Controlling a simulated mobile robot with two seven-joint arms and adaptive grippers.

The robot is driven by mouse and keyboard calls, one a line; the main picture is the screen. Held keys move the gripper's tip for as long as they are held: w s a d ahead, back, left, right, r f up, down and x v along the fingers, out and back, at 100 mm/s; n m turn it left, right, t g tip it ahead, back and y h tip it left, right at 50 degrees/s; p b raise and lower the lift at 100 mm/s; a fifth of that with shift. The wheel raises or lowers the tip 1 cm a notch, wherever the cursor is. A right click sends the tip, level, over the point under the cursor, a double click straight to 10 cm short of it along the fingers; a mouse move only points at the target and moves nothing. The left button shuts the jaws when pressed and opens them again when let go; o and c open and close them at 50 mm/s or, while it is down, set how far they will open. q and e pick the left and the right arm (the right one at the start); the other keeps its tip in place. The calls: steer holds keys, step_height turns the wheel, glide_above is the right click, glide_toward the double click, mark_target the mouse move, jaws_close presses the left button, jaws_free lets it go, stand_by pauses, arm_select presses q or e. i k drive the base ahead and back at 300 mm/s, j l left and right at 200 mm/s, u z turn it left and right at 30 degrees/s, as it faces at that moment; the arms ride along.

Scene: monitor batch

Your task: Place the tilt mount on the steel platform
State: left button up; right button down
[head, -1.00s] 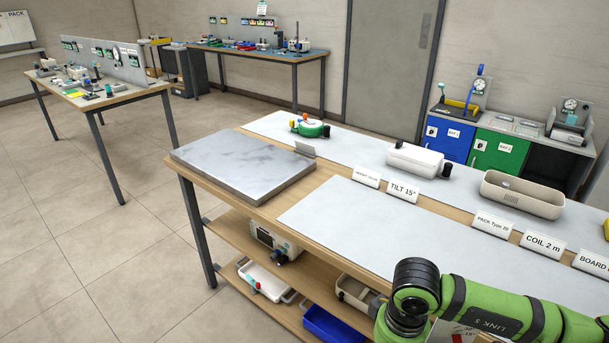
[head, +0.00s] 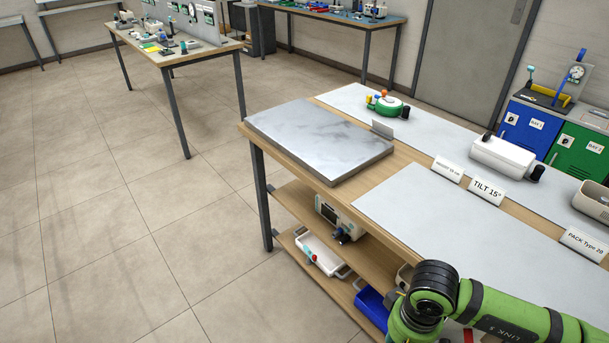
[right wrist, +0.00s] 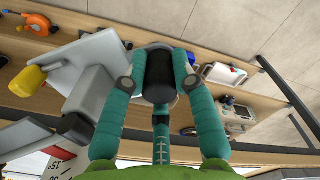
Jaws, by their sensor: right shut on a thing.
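The steel platform (head: 318,138) is a bare grey slab on the near left end of the wooden bench in the head view. A white box with black knobs (head: 503,156), which may be a tilt mount, lies behind the "TILT 15°" card (head: 487,191). My right gripper (right wrist: 160,85) has teal fingers shut on a dark cylindrical part (right wrist: 158,90) in the right wrist view. My left gripper is in neither view.
A green round device (head: 385,104) stands behind the platform, near a small grey plate (head: 383,128). A pale mat (head: 440,215) is clear in front of the cards. Below, a shelf holds a white tray (head: 318,255) and a blue bin (head: 371,308). Floor left of the bench is free.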

mark_target(311, 128)
steer(key=i+j, duration=0.5)
steer(key=j, duration=0.15)
steer(key=i+j, duration=0.55)
steer(key=j, duration=0.1)
